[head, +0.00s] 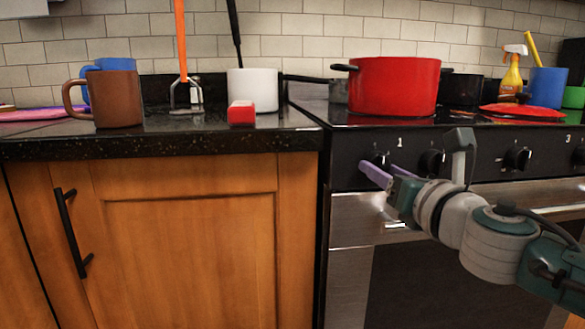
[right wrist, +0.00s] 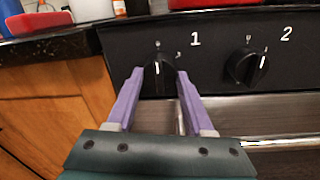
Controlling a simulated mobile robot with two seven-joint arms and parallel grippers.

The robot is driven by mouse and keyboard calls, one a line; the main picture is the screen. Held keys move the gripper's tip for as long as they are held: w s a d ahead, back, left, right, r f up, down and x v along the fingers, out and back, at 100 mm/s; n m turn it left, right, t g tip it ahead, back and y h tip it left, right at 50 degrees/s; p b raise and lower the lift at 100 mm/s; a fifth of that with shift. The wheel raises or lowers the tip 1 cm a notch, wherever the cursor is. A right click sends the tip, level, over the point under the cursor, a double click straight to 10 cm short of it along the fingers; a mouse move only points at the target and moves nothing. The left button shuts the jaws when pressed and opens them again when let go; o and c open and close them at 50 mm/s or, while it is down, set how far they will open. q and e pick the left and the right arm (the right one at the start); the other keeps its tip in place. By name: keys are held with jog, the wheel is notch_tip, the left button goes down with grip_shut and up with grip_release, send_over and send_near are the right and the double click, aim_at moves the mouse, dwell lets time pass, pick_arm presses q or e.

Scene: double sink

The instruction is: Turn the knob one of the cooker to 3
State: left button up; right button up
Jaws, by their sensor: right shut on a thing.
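The cooker (head: 347,170) stands on the right in the head view, with a row of black knobs on its dark front panel. Knob one (right wrist: 157,77) is black, with a white "1" printed to its right in the right wrist view; it is partly hidden in the head view (head: 381,160). My right gripper (right wrist: 158,74) has its purple fingers on either side of this knob and is shut on it. In the head view the right gripper (head: 376,172) reaches the panel from the right. My left gripper does not show.
A second knob (right wrist: 246,67), marked "2", is just right of knob one. A red pot (head: 394,87) stands on the cooker top. The counter (head: 200,140) on the left holds a brown mug (head: 113,99), a white container (head: 254,88) and a small red box (head: 241,114).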

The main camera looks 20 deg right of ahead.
grip_shut()
